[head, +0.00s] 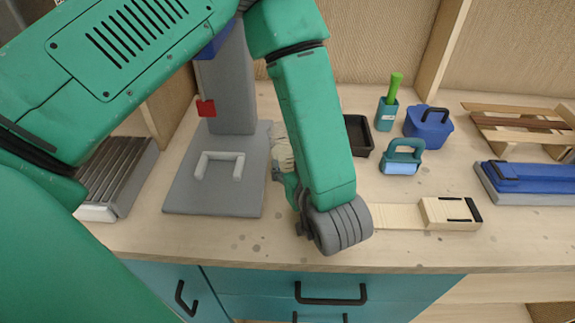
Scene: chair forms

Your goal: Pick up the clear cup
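My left arm comes in from the left, arches over the workbench and bends down to a dark grey ribbed wrist above the front of the bench. My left gripper (280,173) is mostly hidden behind the forearm, beside the right edge of a grey base plate. The gripper's fingers are too hidden to read. My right gripper is not in view.
The grey stand (230,90) with its base plate is left of the gripper. To the right are a black tray (357,136), a teal holder with a green handle (389,110), a blue caddy (428,127), a teal-handled tool (403,157) and a wooden block (447,212).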

